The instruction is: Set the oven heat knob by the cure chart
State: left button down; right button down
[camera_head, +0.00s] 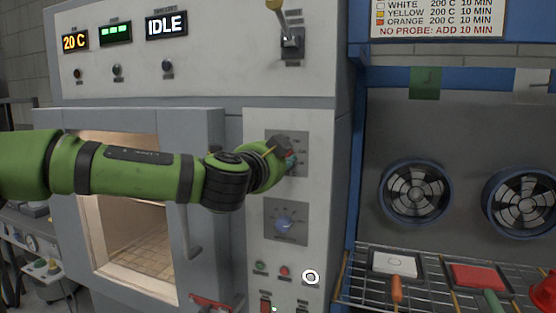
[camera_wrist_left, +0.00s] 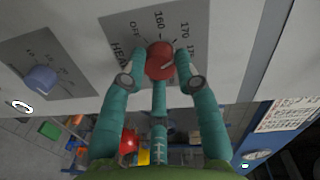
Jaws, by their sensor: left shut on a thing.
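The red heat knob (camera_wrist_left: 160,62) sits on a dark dial plate marked OFF, 160 and 170 in the left wrist view. My left gripper (camera_wrist_left: 158,72) is shut on this knob, its teal fingers around the sides. In the head view my left gripper (camera_head: 290,160) is at the upper dial plate (camera_head: 300,143) and hides most of the knob. The cure chart (camera_head: 437,18) hangs at the top right; its readable lines give white, yellow and orange 200 C 10 min. The oven display (camera_head: 75,41) reads 20 C. My right gripper is not in view.
A lower blue knob (camera_head: 284,223) sits below the heat dial. The oven chamber (camera_head: 135,240) stands open at left. A wire rack (camera_head: 420,300) at right holds a white panel (camera_head: 395,264) and a red panel (camera_head: 478,277). Another display (camera_head: 166,25) reads IDLE.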

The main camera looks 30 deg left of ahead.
pick_arm(q)
jog(key=m, duration=0.7)
jog(key=m+b, duration=0.1)
jog(key=m, duration=1.2)
jog(key=shift+f+m+t+y, duration=0.3)
jog(key=shift+y, duration=0.1)
jog(key=shift+f, duration=0.15)
jog(key=c, duration=0.9)
grip_release()
jog(key=shift+w, duration=0.1)
